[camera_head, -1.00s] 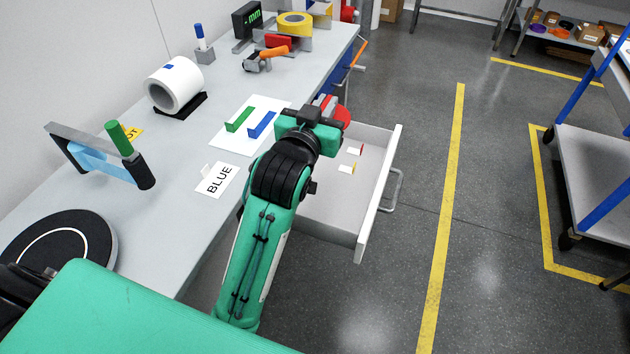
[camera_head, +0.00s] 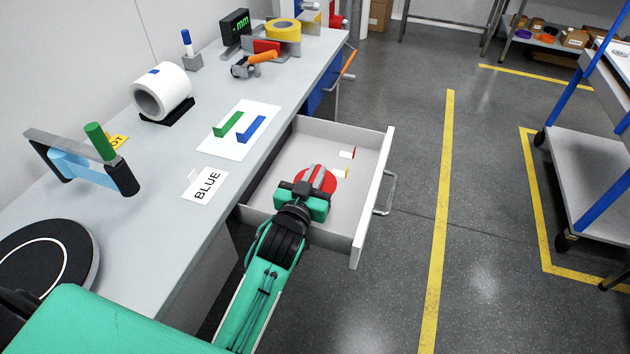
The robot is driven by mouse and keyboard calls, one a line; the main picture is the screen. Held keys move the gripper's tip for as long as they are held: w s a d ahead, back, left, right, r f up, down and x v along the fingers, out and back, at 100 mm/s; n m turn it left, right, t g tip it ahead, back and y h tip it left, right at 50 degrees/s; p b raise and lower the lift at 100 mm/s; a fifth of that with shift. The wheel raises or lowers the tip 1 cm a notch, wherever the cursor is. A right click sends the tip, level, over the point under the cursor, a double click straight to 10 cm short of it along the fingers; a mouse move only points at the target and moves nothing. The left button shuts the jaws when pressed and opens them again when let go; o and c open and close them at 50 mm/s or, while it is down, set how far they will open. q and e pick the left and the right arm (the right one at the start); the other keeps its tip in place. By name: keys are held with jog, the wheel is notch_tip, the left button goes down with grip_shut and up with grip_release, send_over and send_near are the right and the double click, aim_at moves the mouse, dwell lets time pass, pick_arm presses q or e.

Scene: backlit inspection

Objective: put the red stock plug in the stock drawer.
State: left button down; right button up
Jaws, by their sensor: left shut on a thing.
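The red stock plug (camera_head: 327,182) is a round red piece, partly hidden by my gripper. My left gripper (camera_head: 314,180) is shut on it, over the inside of the open stock drawer (camera_head: 373,205). The drawer is a pale grey box pulled out from the bench, with a handle on its front. I cannot tell whether the plug touches the drawer floor. My right gripper is not in view.
The bench (camera_head: 150,220) holds a white sheet with green and blue pieces, a "BLUE" card (camera_head: 207,185) and a white roll (camera_head: 161,92). A shelf cart (camera_head: 590,155) stands right.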

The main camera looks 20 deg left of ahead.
pick_arm(q)
jog(key=shift+f, duration=0.65)
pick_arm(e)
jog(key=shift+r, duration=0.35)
pick_arm(q)
jog(key=shift+f, duration=0.65)
jog(key=c, duration=1.5)
grip_release()
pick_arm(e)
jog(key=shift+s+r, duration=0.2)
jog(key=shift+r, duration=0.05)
